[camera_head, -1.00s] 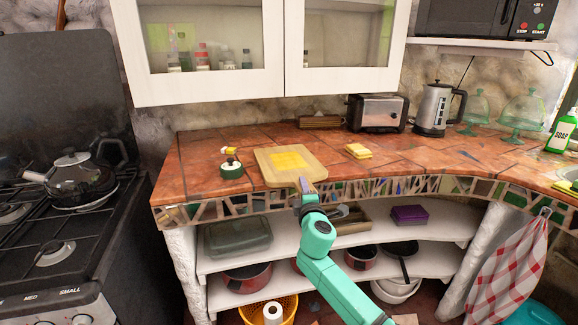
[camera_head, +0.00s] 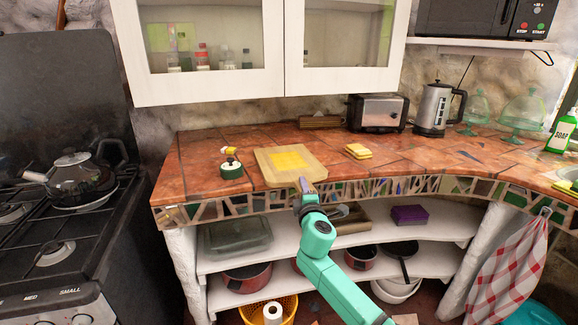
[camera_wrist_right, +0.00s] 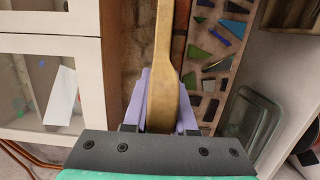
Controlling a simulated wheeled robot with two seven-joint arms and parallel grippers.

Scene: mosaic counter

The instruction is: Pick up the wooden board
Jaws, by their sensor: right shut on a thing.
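The wooden board (camera_head: 268,168) is pale wood with a yellow square thing on it. It lies at the front edge of the tiled counter in the head view. My right gripper (camera_head: 305,187) is at the board's front right edge. In the right wrist view the board (camera_wrist_right: 163,70) shows edge-on between the purple fingers of my right gripper (camera_wrist_right: 160,100), which are shut on it. I cannot tell whether the board is clear of the counter. My left gripper is not in view.
A green-based jar (camera_head: 231,169) stands just left of the board. Yellow sponges (camera_head: 358,151) lie to its right, with a toaster (camera_head: 377,112) and kettle (camera_head: 433,110) behind. White cabinets (camera_head: 210,88) hang above. A shelf (camera_head: 290,255) with pans is below the counter.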

